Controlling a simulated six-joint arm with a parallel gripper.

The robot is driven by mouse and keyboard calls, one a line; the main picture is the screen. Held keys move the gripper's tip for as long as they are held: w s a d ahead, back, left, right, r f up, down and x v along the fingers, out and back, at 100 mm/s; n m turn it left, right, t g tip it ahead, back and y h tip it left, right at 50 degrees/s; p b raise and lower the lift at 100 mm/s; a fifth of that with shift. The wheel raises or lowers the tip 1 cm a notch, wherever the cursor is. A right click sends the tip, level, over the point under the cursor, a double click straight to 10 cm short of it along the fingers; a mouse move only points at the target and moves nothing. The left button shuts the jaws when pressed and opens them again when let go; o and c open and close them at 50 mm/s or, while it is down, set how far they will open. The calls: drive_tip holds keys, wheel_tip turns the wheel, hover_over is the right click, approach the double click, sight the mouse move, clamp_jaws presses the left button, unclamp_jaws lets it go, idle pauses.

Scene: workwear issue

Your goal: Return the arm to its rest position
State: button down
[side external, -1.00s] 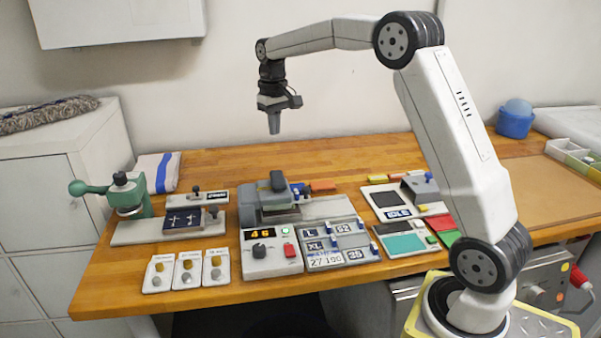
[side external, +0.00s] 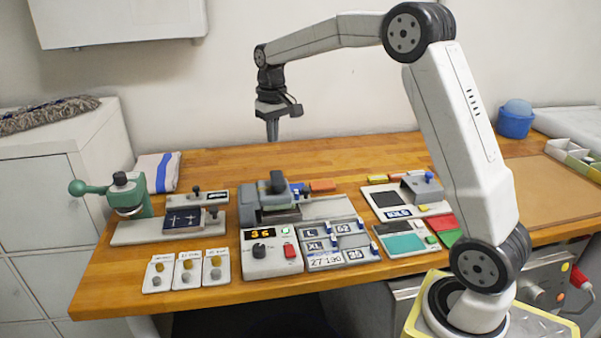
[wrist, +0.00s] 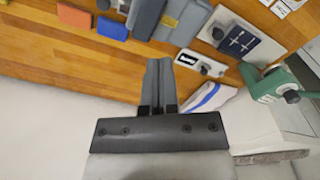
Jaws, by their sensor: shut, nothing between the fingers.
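My gripper (side external: 272,130) hangs pointing down, shut and empty, in the air above the back part of the wooden table (side external: 340,147) in the side view. My arm reaches over from the right, with its elbow raised high. In the wrist view my gripper (wrist: 158,82) shows its two fingers together, with nothing between them. The heat-press-like grey machine (side external: 270,200) stands on the table in front of and below the gripper, well apart from it.
A green hand press (side external: 130,195) stands at the left, with a folded striped cloth (side external: 157,172) behind it. A control box (side external: 271,254), label plates (side external: 335,243) and button cards (side external: 187,271) line the front. A blue container (side external: 515,120) is at the back right. The air around the gripper is clear.

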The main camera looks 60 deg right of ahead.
drive_tip(key=s+a+f+n+t, duration=0.1)
drive_tip(key=s+a+f, duration=0.6)
drive_tip(key=s, duration=0.3)
drive_tip(key=s+a+f+n+t, duration=0.1)
drive_tip(key=s+a+f, duration=0.5)
drive_tip(key=s, duration=0.5)
drive_tip(key=shift+a+f+n, duration=0.3)
drive_tip(key=shift+a+f, duration=0.1)
drive_tip(key=shift+f, duration=0.1)
